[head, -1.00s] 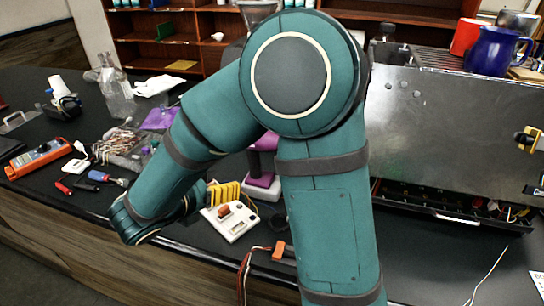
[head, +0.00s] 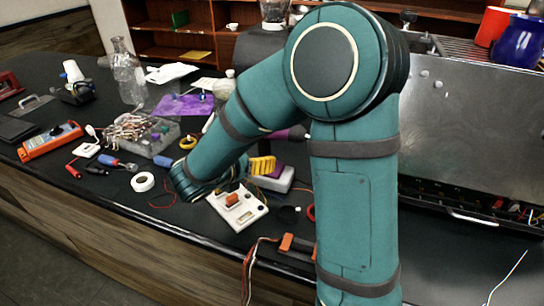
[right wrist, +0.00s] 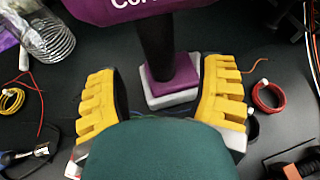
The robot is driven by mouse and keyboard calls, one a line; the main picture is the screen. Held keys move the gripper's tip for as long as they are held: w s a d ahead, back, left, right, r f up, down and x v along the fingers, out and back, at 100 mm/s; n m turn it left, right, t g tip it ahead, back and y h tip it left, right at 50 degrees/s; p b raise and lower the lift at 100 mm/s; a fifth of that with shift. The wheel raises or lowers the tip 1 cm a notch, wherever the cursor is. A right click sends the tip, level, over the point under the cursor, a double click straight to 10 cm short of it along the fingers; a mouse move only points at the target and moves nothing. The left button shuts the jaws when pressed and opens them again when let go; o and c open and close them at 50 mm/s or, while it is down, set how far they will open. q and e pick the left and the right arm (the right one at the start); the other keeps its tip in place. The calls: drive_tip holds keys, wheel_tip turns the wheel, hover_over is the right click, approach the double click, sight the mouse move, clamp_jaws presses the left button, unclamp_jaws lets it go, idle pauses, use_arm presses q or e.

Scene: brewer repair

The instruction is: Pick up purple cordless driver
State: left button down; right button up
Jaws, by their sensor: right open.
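The purple cordless driver (right wrist: 128,8) stands upright on the black counter in the right wrist view. Its dark grip (right wrist: 156,45) runs down to a purple and pale grey base (right wrist: 172,82). My right gripper (right wrist: 160,84) is open, with one yellow finger on each side of the grip and base; I see no clear contact. In the head view my teal right arm hides most of the driver. A bit of its purple body (head: 293,133) and its base (head: 282,181) show beside the yellow fingers (head: 262,165). My left gripper is not in view.
A white meter (head: 238,209) lies just in front of the gripper. A white tape roll (head: 143,182) and an orange multimeter (head: 50,140) lie farther left. A metal machine (head: 470,130) stands at right.

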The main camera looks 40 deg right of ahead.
sight(261, 154)
drive_tip(key=b+x, duration=0.1)
drive_tip(key=x, duration=0.3)
drive_tip(key=shift+w+d, duration=0.1)
drive_tip(key=shift+d, duration=0.3)
drive_tip(key=shift+r, duration=0.1)
clamp_jaws()
